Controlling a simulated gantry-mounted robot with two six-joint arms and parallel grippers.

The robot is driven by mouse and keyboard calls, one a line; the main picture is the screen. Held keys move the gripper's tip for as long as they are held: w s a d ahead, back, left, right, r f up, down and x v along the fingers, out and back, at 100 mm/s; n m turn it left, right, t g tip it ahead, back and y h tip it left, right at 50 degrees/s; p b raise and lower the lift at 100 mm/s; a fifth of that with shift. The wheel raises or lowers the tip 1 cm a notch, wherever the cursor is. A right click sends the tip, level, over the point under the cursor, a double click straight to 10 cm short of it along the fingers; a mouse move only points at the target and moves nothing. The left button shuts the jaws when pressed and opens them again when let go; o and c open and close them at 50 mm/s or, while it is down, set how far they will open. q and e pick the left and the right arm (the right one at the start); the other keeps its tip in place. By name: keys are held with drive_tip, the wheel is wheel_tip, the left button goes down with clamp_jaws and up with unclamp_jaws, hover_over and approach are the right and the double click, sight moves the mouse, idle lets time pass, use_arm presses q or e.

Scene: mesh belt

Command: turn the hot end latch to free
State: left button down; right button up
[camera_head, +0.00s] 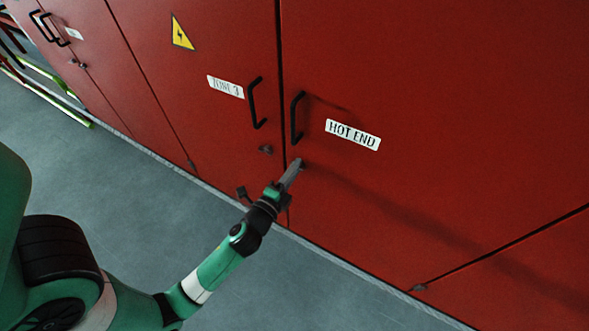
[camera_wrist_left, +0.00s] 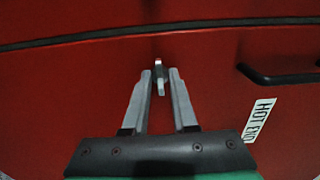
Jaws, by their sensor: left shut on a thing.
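The hot end door (camera_head: 440,80) is red and carries a white HOT END label (camera_head: 353,134), which also shows in the wrist view (camera_wrist_left: 259,120). My left gripper (camera_head: 298,167) reaches the door just below its black handle (camera_head: 297,118). In the wrist view, the small metal hot end latch (camera_wrist_left: 159,78) stands between the fingertips of my left gripper (camera_wrist_left: 158,82). The gripper is shut on this latch. In the head view the fingers mostly hide the latch. My right gripper is not in view.
The ZONE 3 door (camera_head: 215,50) stands left of the seam, with its own handle (camera_head: 256,103) and small latch (camera_head: 265,149). A yellow warning triangle (camera_head: 182,33) is on it. Grey floor (camera_head: 130,180) is clear before the doors.

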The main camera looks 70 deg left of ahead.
use_arm(q)
drive_tip(key=shift+n, duration=0.3)
drive_tip(key=shift+n+b, duration=3.95)
drive_tip(key=shift+n, duration=4.65)
drive_tip(key=c, duration=0.7)
unclamp_jaws()
